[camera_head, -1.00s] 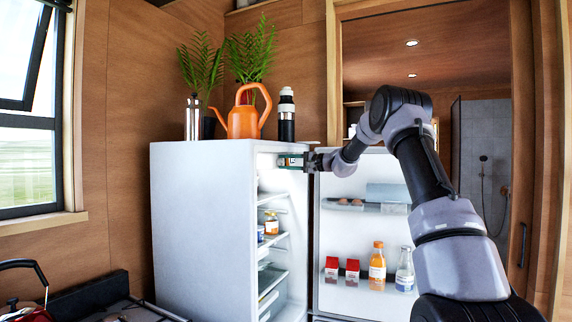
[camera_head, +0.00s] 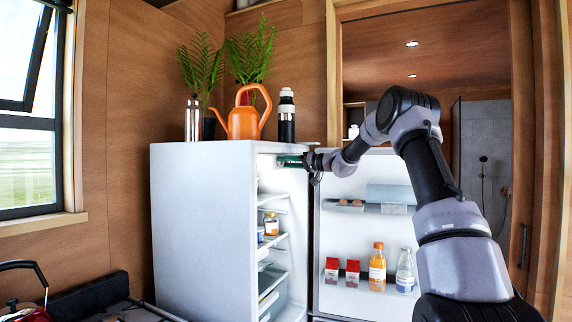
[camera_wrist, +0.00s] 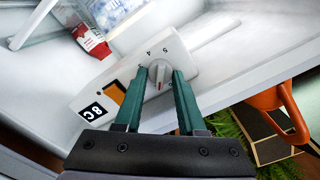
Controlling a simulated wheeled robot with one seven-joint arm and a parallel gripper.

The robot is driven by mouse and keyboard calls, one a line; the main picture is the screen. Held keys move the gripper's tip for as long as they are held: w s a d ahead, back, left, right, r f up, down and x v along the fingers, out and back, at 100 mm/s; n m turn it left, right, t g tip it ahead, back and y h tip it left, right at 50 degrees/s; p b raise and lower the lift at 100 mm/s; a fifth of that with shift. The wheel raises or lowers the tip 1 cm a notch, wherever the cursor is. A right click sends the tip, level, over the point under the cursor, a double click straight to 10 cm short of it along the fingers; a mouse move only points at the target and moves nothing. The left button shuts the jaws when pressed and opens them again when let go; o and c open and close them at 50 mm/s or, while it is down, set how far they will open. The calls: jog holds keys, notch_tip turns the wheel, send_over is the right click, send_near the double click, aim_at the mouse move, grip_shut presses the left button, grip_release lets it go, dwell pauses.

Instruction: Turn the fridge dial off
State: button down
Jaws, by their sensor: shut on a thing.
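The open white fridge (camera_head: 205,225) stands in the middle of the head view. In the wrist view the round dial (camera_wrist: 159,72) sits on a white control panel (camera_wrist: 185,45) with printed numbers and a black temperature display (camera_wrist: 93,112). The dial has a red mark on its face. My gripper (camera_wrist: 161,75) has its green fingers on either side of the dial, shut on it. In the head view my gripper (camera_head: 291,161) reaches into the top of the fridge opening, and the dial itself is too small to make out there.
The open fridge door (camera_head: 340,225) with bottles and cartons stands right of the fridge, close under my arm. An orange watering can (camera_head: 243,122), a flask (camera_head: 286,118) and plants stand on top. Fridge shelves (camera_head: 270,280) lie below my gripper.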

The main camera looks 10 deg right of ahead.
jog(key=shift+s+f+n, duration=0.1)
jog(key=shift+n, duration=3.6)
jog(key=c, duration=0.5)
grip_release()
jog(key=v, duration=1)
jog(key=shift+s+d, duration=0.2)
jog(key=shift+d, duration=0.1)
